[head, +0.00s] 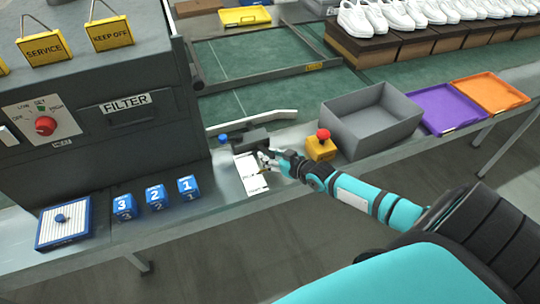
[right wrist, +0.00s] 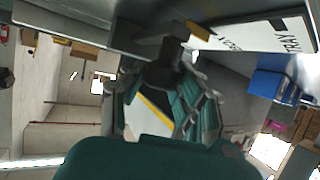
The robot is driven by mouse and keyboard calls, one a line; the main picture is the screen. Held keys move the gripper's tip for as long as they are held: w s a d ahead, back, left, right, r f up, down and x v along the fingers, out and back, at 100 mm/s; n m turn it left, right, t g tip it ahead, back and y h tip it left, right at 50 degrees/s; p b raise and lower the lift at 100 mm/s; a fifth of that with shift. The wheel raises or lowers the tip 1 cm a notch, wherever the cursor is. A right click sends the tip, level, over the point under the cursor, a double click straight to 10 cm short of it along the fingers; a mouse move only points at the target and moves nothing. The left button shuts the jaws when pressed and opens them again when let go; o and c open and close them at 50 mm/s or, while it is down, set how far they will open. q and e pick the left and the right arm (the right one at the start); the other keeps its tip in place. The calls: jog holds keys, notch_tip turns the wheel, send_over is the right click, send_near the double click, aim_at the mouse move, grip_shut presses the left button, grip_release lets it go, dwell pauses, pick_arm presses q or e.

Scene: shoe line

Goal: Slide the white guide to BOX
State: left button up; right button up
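My right gripper (head: 266,160) is at the block's near side, above the plate. Its fingertips (right wrist: 166,75) lie either side of the block's dark lower part; contact is unclear. My left gripper is out of view.
A red-button yellow box (head: 320,147), a grey bin (head: 349,128), a purple tray (head: 440,109) and an orange tray (head: 491,94) stand to the right. Blue numbered blocks (head: 156,197) and the dark filter machine (head: 100,120) are left. Shoes stand behind.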

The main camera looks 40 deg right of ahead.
jog(key=o, duration=0.4)
jog(key=shift+s, duration=0.25)
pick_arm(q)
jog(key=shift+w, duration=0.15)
pick_arm(e)
jog(key=v, duration=1.1)
jog(key=shift+s+r, duration=0.2)
jog(key=shift+r, duration=0.05)
jog(key=shift+f, duration=0.1)
